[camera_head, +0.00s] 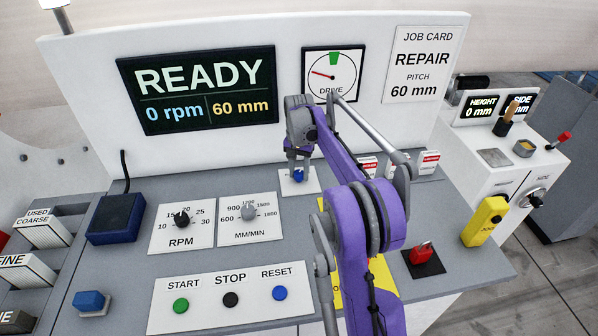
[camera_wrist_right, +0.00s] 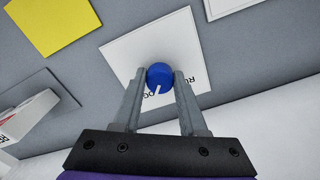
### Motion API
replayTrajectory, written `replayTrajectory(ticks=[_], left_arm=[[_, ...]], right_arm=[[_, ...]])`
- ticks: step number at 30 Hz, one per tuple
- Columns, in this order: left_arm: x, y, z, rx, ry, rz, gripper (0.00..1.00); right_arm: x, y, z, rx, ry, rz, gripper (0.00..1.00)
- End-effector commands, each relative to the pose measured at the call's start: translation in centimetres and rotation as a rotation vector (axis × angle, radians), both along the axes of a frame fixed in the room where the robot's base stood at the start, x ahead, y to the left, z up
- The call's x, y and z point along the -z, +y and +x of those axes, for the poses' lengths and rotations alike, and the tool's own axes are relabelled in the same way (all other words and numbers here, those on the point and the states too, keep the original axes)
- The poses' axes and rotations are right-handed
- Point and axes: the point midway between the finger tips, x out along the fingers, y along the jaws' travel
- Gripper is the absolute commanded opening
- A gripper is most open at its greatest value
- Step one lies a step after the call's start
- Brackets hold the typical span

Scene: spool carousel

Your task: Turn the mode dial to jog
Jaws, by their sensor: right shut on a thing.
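The mode dial is a small blue knob (camera_head: 298,176) on a white plate (camera_head: 313,186) at the back of the console, below the drive gauge. My right gripper (camera_head: 299,167) reaches down onto it. In the right wrist view, the blue knob (camera_wrist_right: 160,74) sits between the two fingertips, which are shut on its sides. Its white pointer line points toward the gripper, close to letters that read "OG". The fingers partly hide the plate's lettering; part of another word shows at the right. My left gripper is not in view.
A READY screen (camera_head: 201,88) and the drive gauge (camera_head: 333,73) stand on the back panel. RPM (camera_head: 182,218) and MM/MIN (camera_head: 249,212) knobs sit left of my right arm, with START, STOP and RESET buttons in front. A red switch (camera_head: 421,252) and a yellow pendant (camera_head: 485,221) are at right.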

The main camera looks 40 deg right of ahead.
Motion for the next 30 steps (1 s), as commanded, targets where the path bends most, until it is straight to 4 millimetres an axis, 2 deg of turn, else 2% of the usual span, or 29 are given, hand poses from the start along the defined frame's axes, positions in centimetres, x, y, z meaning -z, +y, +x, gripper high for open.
replayTrajectory(ticks=[10,11,15,16,25,30], left_arm=[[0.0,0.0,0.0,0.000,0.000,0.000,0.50],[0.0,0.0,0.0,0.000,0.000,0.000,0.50],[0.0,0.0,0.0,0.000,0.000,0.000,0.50],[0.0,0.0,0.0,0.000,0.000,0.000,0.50],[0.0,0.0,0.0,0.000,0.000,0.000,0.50],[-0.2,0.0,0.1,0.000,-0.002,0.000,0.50]], right_arm=[[0.0,0.0,0.0,0.004,0.000,0.000,0.00],[0.0,0.0,0.0,0.004,0.000,0.000,0.43],[0.0,0.0,0.0,0.004,0.000,0.000,0.68],[0.0,0.0,0.0,0.004,0.000,0.000,0.71],[-0.2,0.0,0.0,0.003,0.000,0.000,0.71],[-2.1,0.0,0.0,0.003,-0.001,0.001,0.71]])
